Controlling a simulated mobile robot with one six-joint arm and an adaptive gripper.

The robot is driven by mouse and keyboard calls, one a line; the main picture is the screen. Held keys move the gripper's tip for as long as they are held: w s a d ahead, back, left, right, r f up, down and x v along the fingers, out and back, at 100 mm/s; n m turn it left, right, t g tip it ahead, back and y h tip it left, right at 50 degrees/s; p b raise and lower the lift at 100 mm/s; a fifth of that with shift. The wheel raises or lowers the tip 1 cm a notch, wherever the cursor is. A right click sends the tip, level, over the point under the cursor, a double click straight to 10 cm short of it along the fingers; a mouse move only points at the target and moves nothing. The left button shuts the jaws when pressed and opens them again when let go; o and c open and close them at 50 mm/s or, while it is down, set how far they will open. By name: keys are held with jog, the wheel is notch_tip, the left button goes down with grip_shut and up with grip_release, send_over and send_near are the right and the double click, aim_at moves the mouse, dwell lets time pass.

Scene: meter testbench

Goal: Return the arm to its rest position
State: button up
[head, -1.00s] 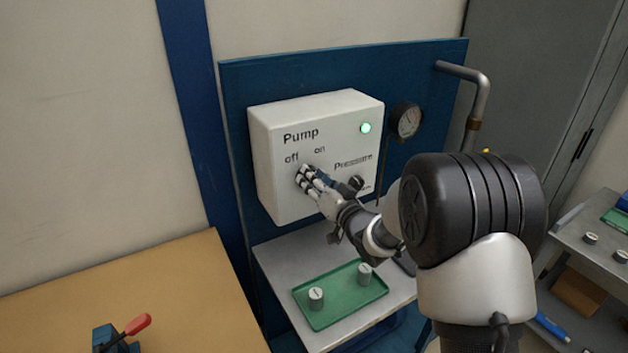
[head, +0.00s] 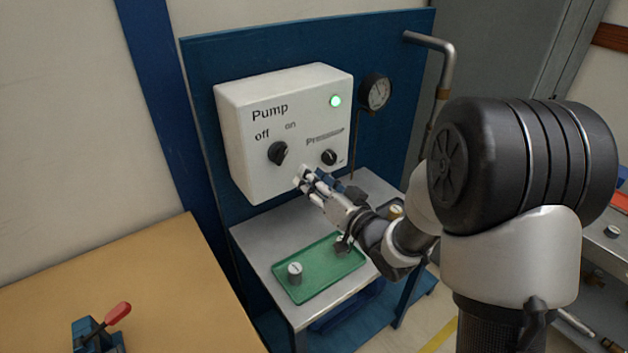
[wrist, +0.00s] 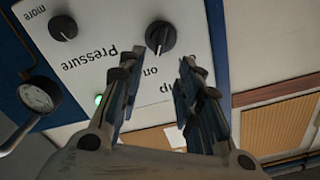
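My gripper (head: 304,177) is in front of the lower part of the white pump box (head: 235,125), apart from the black pump knob (head: 278,153). In the wrist view my gripper (wrist: 158,72) has its two fingers spread with nothing between them. The pump knob (wrist: 160,37) shows beyond the fingertips. The pump knob sits below the "off" and "on" labels. The green lamp (head: 335,101) on the box is lit. My arm reaches in from the right, bent at a large dark joint.
The pressure knob (head: 329,157) is close to my gripper's right. A gauge (head: 375,92) and a pipe (head: 440,60) stand at the right of the blue panel. Below is a green tray (head: 315,279) with small grey-white weights on a metal table (head: 262,234). A red-handled clamp (head: 117,313) is at lower left.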

jog(key=shift+d, duration=0.1)
dwell(0.3)
jog(key=s+d+r+m+g+h, duration=0.1)
jog(key=s+d+r+g+h, duration=0.35)
jog(key=s+d+h, duration=0.75)
jog(key=s+f+g+y, duration=0.2)
jog(key=s+g, duration=0.3)
jog(key=s, duration=1.7)
jog(key=shift+s+d+f+g, duration=0.2)
jog(key=shift+d+g, duration=0.1)
jog(key=shift+g, duration=0.05)
